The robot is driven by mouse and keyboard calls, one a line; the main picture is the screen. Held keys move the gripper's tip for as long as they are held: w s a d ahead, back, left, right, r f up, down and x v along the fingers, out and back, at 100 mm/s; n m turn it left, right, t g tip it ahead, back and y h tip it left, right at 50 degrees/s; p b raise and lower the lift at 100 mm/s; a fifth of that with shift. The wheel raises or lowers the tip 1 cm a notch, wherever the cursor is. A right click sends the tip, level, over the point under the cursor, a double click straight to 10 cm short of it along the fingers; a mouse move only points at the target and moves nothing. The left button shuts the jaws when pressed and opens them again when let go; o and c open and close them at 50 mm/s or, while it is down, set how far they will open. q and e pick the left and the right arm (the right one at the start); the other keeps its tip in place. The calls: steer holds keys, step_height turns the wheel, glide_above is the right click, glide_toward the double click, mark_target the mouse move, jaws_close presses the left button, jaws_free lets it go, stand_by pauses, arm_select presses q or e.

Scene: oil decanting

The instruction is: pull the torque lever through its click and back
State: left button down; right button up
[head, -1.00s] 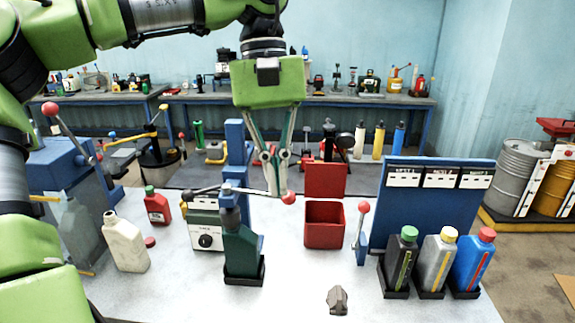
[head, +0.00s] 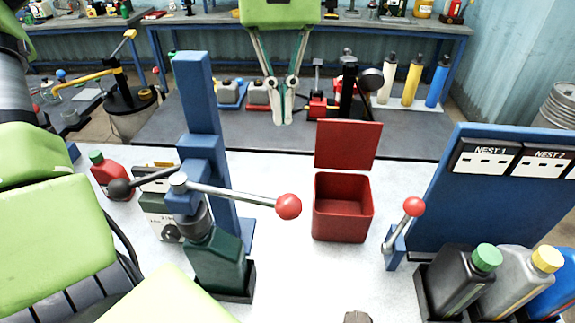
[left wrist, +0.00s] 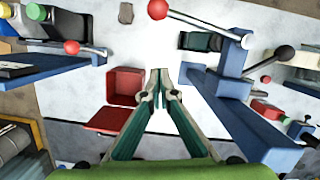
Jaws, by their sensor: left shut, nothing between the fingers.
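The torque lever (head: 235,195) is a metal rod with a red ball (head: 288,206) at its right end. It sits on the blue post (head: 203,155) above a dark green bottle (head: 217,262), and a black knob (head: 119,188) is on its left side. The red ball also shows at the top of the left wrist view (left wrist: 158,9). My left gripper (head: 283,120) is shut and empty, apart from the ball and above it in the head view. In the left wrist view its fingertips (left wrist: 155,75) hold nothing. My right gripper is not in view.
An open red box (head: 343,238) stands right of the lever. A smaller red-ball lever (head: 413,207) stands by the blue nest panel (head: 480,200). Bottles (head: 455,285) stand in front of the panel. The white tabletop (head: 300,285) is clear before the box.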

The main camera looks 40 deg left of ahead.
mark_target(241, 199)
arm_select(q)
steer(key=s+d+f+p, duration=0.3)
steer(key=s+d+f, duration=0.1)
steer(key=f, duration=0.3)
steer(key=shift+s+d+f+p, duration=0.25)
steer(key=shift+s+f+p, duration=0.15)
steer(key=shift+s, duration=0.15)
steer(key=shift+w, duration=0.1)
